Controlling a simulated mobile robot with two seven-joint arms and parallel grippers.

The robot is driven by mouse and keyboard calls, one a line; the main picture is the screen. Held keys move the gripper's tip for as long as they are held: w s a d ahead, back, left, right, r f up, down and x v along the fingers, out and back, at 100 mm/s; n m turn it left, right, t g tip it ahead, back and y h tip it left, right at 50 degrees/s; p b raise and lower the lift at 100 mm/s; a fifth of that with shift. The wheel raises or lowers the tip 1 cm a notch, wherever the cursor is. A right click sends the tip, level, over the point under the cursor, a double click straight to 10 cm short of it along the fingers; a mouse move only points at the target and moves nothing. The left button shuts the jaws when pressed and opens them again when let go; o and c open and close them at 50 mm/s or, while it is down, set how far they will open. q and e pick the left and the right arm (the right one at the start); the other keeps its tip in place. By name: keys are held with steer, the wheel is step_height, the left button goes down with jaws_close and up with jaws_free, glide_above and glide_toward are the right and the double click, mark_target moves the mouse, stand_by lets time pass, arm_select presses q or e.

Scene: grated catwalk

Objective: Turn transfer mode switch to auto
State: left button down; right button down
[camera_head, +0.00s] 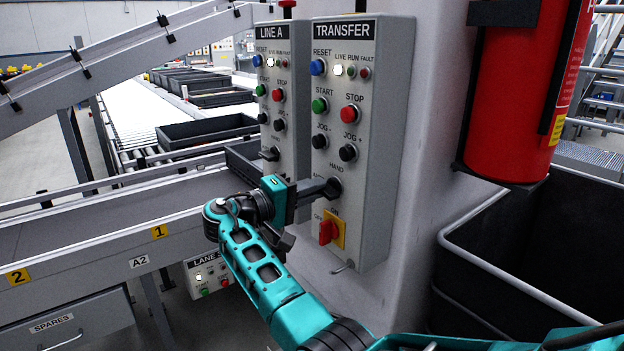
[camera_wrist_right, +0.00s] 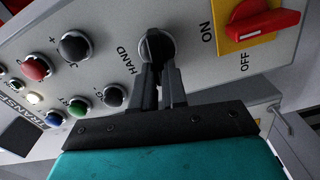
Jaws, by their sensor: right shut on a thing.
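The TRANSFER panel (camera_head: 376,120) is a grey box on a pale column. Its black mode switch (camera_wrist_right: 157,46) sits under the HAND label, between the jog buttons and the red and yellow ON/OFF switch (camera_head: 328,231). My right gripper (camera_head: 330,188) reaches the panel from the left and is shut on the mode switch. In the right wrist view both fingers (camera_wrist_right: 160,88) close around the knob's near part. The knob's pointer and the AUTO label are hidden by the gripper. My left gripper is not in view.
The LINE A panel (camera_head: 281,100) stands just left, with a similar black switch. A red fire extinguisher (camera_head: 521,95) hangs to the right above a dark bin (camera_head: 545,240). A conveyor (camera_head: 110,215) runs at the left. Jog buttons (camera_head: 347,152) sit close above the gripper.

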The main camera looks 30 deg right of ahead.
steer(key=shift+n+p, duration=0.6)
steer(key=shift+n, duration=0.4)
steer(key=shift+f, duration=0.1)
steer(key=c, duration=1.2)
jaws_free()
steer(key=shift+o, duration=0.2)
